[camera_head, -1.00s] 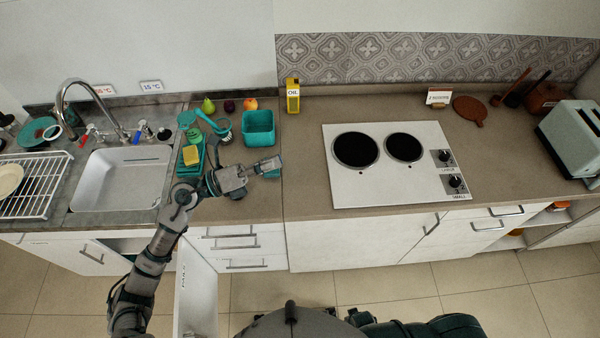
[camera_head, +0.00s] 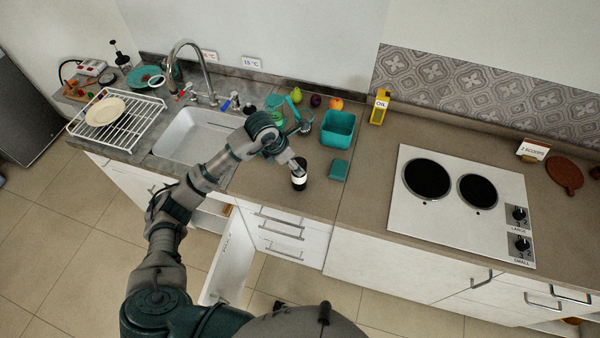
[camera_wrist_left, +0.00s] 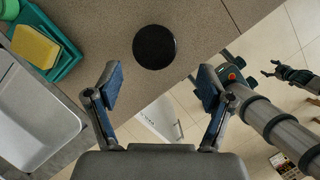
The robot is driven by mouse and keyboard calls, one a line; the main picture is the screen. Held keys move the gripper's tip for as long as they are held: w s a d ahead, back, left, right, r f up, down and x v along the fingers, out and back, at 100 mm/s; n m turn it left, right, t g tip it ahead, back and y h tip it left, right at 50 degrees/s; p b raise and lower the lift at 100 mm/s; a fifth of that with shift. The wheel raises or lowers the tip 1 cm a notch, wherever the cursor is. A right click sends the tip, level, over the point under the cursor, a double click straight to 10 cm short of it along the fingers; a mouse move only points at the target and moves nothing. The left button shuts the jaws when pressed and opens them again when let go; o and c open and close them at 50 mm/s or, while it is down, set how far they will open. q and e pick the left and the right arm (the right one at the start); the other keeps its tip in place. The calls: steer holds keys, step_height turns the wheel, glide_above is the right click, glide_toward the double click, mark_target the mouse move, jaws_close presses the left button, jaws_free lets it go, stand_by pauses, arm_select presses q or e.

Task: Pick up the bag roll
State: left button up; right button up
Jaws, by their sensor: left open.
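A black cylinder with a white label, which looks like the bag roll (camera_head: 299,182), stands upright on the counter near its front edge. In the left wrist view the bag roll (camera_wrist_left: 154,47) shows as a round black top. My left gripper (camera_head: 296,163) is above and beside it, partly covering it in the head view. In the wrist view my left gripper (camera_wrist_left: 158,82) is open and empty, with the roll beyond the fingertips, roughly centred between them. My right gripper (camera_wrist_left: 270,69) seems to show small and low at the right of the wrist view; its jaws are unclear.
A teal block (camera_head: 339,170) lies just right of the roll, and a teal bin (camera_head: 337,127) stands behind it. The sink (camera_head: 193,135) is at left and the cooktop (camera_head: 455,200) at right. A yellow sponge (camera_wrist_left: 35,46) sits in a teal tray (camera_wrist_left: 68,57). A lower cabinet door (camera_head: 229,262) stands open.

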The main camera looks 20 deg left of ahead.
arm_select(q)
steer(key=shift+x, duration=1.05)
steer(key=x, duration=0.1)
steer(key=p+x, duration=0.1)
steer(key=x, duration=0.3)
steer(key=shift+w+a+f+p, duration=0.15)
steer(key=shift+w+a+p, duration=0.05)
steer(key=shift+w+p, duration=0.2)
steer(key=shift+d, duration=0.1)
steer(key=shift+c, duration=1.3)
steer(key=shift+d, duration=0.1)
steer(key=c, duration=0.8)
steer(key=shift+c, duration=1.4)
